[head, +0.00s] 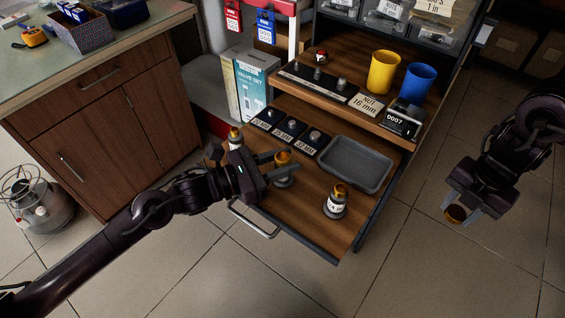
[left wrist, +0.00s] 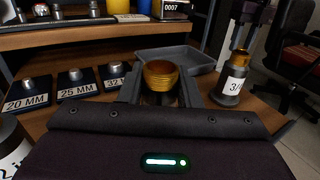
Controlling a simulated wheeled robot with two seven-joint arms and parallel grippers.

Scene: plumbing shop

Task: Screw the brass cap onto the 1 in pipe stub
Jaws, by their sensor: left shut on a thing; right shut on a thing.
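A pipe stub (head: 284,181) with a brass threaded top and a grey base stands on the pulled-out wooden shelf; its size label is hidden. My left gripper (head: 277,166) is shut around its upper part. In the left wrist view its brass top (left wrist: 161,74) shows between the fingers. My right gripper (head: 461,208) is shut on a round brass piece (head: 456,214), seemingly the brass cap, held out over the floor right of the shelf. Another stub (head: 336,205), labelled 3/4 in the left wrist view (left wrist: 232,87), stands to the right. A third stub (head: 235,138) stands at the left.
A grey tray (head: 355,164) lies behind the stubs. Black blocks marked 20, 25 and 32 MM (head: 290,131) line the left rear. Yellow (head: 383,72) and blue (head: 417,84) cups stand on the upper shelf. Floor between the shelf and my right gripper is clear.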

